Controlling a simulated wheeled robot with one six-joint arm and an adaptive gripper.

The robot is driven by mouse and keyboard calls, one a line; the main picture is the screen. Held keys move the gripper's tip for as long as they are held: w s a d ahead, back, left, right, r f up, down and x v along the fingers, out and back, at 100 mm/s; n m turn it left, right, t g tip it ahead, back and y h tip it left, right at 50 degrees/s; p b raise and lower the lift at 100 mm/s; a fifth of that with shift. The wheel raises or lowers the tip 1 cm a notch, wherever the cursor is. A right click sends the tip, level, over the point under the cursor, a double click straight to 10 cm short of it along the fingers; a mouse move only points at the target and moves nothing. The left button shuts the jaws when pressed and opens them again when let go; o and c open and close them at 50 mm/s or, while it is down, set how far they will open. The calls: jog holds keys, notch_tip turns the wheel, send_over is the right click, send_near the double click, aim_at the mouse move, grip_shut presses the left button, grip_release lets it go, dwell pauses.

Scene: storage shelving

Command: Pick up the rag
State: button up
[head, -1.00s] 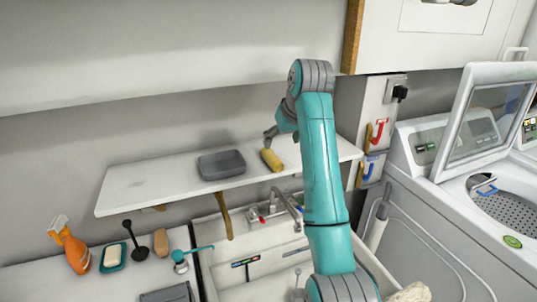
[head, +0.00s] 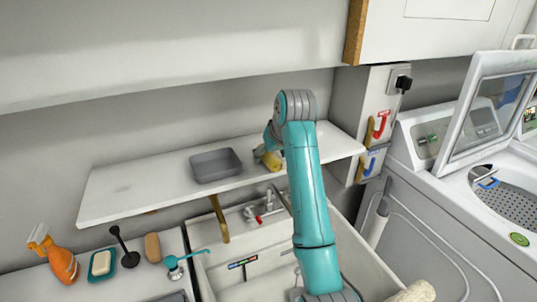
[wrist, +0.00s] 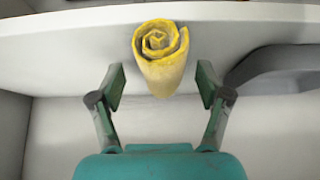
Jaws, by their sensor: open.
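The rag is a rolled yellow cloth (wrist: 162,65) lying on the white shelf, with its spiral end showing in the wrist view. In the head view the rag (head: 271,161) is partly hidden by my arm. My gripper (wrist: 161,85) is open, with one finger on each side of the rag's near end. Gaps show between both fingers and the cloth. In the head view my gripper (head: 260,154) is at the rag, mostly hidden behind the arm.
A grey tray (head: 216,165) sits on the shelf (head: 130,190) left of the rag. Below are a sink (head: 262,262) with a faucet, and a counter with a spray bottle (head: 62,262) and soap dish (head: 101,268). A washing machine (head: 440,220) stands at right.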

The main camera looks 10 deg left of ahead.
jog(key=c, duration=1.3)
